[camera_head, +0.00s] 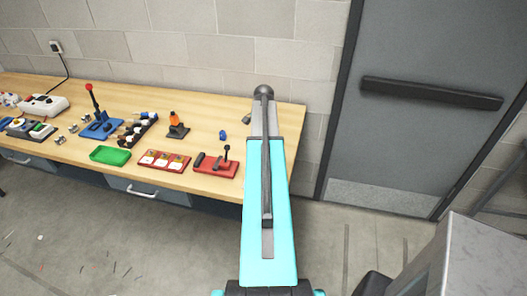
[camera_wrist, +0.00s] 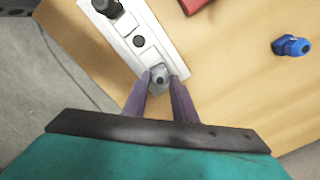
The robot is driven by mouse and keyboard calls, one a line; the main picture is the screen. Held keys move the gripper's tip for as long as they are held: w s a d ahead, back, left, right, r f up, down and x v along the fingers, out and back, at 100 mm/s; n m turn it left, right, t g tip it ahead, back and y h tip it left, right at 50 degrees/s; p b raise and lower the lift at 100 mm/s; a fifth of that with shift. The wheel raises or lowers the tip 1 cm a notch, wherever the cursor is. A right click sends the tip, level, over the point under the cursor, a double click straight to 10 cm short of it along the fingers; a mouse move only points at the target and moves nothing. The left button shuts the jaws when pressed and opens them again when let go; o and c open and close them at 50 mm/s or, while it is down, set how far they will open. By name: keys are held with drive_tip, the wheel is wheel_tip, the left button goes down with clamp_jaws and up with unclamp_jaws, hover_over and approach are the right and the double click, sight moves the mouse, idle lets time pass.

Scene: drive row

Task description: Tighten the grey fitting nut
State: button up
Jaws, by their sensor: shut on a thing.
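The grey fitting nut (camera_wrist: 159,74) shows in the wrist view between the tips of my gripper (camera_wrist: 160,82). My gripper's two purple fingers are shut on it, one on each side. The nut is by the end of a white strip (camera_wrist: 130,32) with black round parts on it. The nut's lower side is hidden by the fingers. In the head view my arm covers this part of the bench, and neither my gripper nor the nut can be made out there.
A blue fitting (camera_wrist: 291,46) lies apart on the wooden bench, also in the head view (camera_head: 222,135). A red base with a lever (camera_head: 218,166), red panel (camera_head: 164,162) and green tray (camera_head: 110,156) stand left of my arm. A grey door (camera_head: 430,100) is at right.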

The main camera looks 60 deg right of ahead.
drive_tip(key=m, duration=0.7)
drive_tip(key=shift+s, duration=0.1)
drive_tip(key=o, duration=1.7)
drive_tip(key=shift+r+p, duration=2.15)
drive_tip(key=shift+r, duration=1.35)
